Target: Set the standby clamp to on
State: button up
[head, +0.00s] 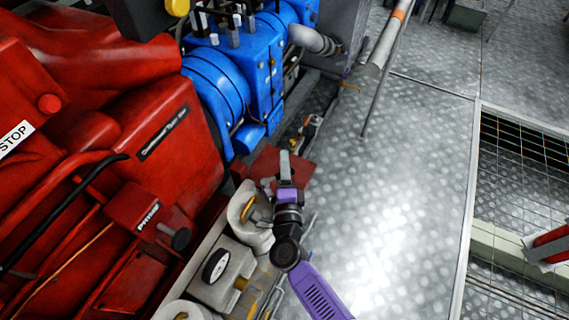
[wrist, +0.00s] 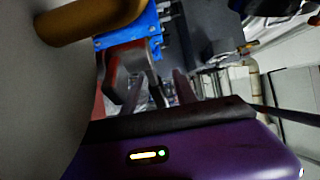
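No part in either view carries a readable "standby" label, so I cannot tell which part is the standby clamp. My gripper (head: 285,160) is beside the red engine in the head view, pointing away toward the top. Its fingers overlap a dark red plate (head: 268,163) there; I cannot tell if they touch it. In the wrist view my gripper (wrist: 168,92) shows partly above the purple housing, dim and blurred. Its opening is unclear, and I see no held object. A grey and red part (wrist: 125,68) lies just past the fingers in that view.
A blue pump (head: 228,85) is beyond.

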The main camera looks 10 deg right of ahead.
jog(key=s, duration=0.7)
jog(key=shift+s+a, duration=0.25)
jog(key=shift+s, duration=0.1)
jog(key=shift+c, duration=0.4)
